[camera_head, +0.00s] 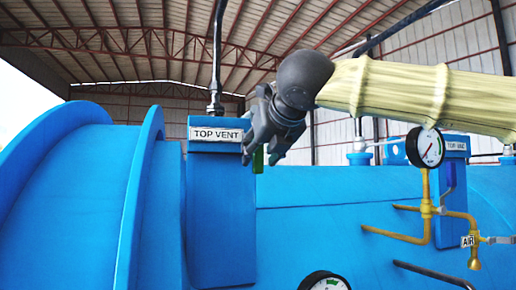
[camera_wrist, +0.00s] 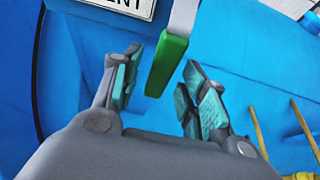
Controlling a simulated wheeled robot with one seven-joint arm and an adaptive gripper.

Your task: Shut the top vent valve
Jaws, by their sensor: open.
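The top vent valve's lever has a green grip (camera_wrist: 168,62) on a grey metal bar (camera_wrist: 184,16), both clear in the wrist view. In the head view the green grip (camera_head: 258,160) is a small patch below my gripper, mostly hidden by it. The "TOP VENT" label (camera_head: 216,134) is on a blue block (camera_head: 218,220) just left of my gripper. My gripper (camera_wrist: 163,65) is open, with its teal-padded fingers on either side of the green grip. Gaps show between both fingers and the grip. In the head view my gripper (camera_head: 262,157) points down beside the block.
A dark vertical pipe (camera_head: 216,60) rises from the block top. At right are a pressure gauge (camera_head: 427,148), yellow pipes (camera_head: 400,236), an "AIR" label (camera_head: 467,241) and a "TOP VAC" block (camera_head: 455,146). Another gauge (camera_head: 324,281) is at the bottom. The blue vessel (camera_head: 330,220) lies behind.

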